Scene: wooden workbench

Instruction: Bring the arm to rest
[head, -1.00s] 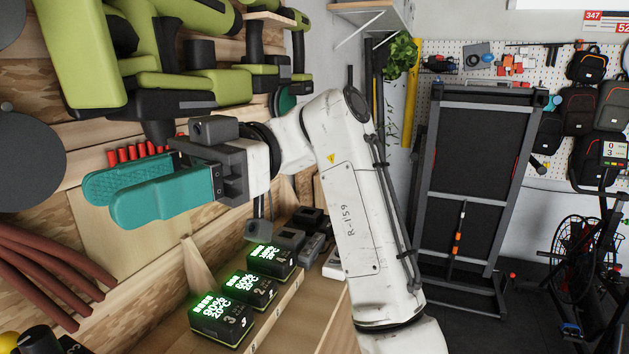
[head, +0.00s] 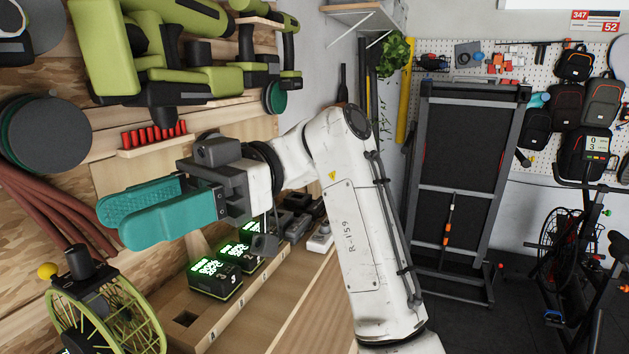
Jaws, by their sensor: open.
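My gripper (head: 112,222) has two teal padded fingers and is at the left of the head view. The fingers point left, with a narrow gap between them, and nothing shows in it. The gripper is open and empty. My white arm (head: 350,235) rises from the bottom of the view, bends at the elbow and reaches left to the gripper. The gripper is in front of the wooden wall and above the bench. The gripper's far finger is partly hidden by the near one.
Green power tools (head: 190,70) hang above the gripper. A rack of red pieces (head: 152,136) is just behind it. Lit chargers (head: 215,276) stand on the wooden bench (head: 300,300) below. A green-rimmed wheel (head: 105,315) is at lower left. A folded treadmill (head: 470,160) stands right, beside open floor.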

